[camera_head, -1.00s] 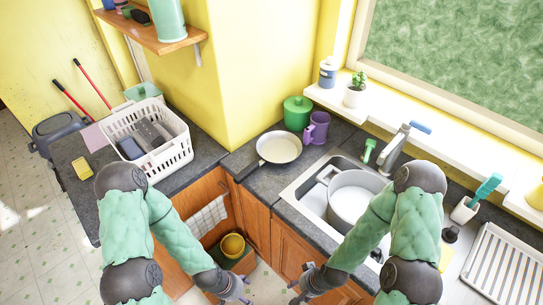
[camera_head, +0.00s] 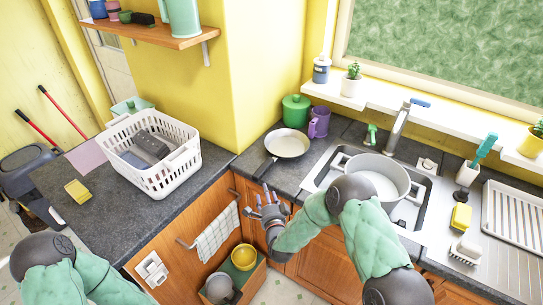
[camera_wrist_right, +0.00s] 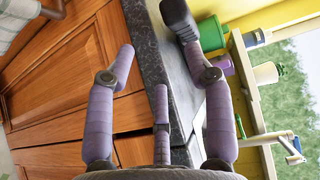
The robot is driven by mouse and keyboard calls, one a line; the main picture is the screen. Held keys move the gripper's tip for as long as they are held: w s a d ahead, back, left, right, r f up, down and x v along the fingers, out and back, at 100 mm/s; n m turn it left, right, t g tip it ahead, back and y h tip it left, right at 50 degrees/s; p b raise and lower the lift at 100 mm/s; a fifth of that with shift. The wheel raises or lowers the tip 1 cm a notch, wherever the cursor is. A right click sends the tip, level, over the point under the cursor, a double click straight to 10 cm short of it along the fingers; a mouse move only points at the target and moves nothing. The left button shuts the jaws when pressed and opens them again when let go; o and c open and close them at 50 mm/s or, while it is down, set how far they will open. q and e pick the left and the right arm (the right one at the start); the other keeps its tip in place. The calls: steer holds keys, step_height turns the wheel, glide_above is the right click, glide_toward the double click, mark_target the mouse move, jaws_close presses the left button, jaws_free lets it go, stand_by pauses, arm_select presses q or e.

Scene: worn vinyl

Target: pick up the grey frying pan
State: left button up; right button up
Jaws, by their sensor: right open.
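The frying pan (camera_head: 287,144), pale inside with a dark handle, lies on the counter in the corner left of the sink. Its handle points toward the counter's front edge. My right gripper (camera_head: 262,203) is open and empty in front of the cabinet doors, just short of the handle's end and apart from it. In the right wrist view, the open fingers (camera_wrist_right: 158,65) face the counter edge, and the dark handle end (camera_wrist_right: 178,18) shows near the upper finger area. My left gripper is outside the head view; only my left arm shows at lower left.
A green canister (camera_head: 296,111) and purple mug (camera_head: 319,122) stand behind the pan. A large pot (camera_head: 380,178) sits in the sink at right. A white basket (camera_head: 172,165) stands on the left counter. The counter edge (camera_wrist_right: 165,80) lies between the fingers in the wrist view.

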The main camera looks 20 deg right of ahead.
mark_target(263, 169)
steer(key=shift+m+t+h, duration=0.4)
steer(key=shift+m, duration=0.1)
steer(key=w, duration=0.3)
steer(key=w+d+r+b, duration=0.1)
steer(key=w, duration=0.3)
steer(key=w+d, duration=0.1)
steer(key=w, duration=0.3)
steer(key=shift+w+r+b, duration=0.1)
steer(key=shift+r+b, duration=0.25)
jaws_close()
steer(key=shift+w+r, duration=0.1)
steer(key=shift+r, duration=0.2)
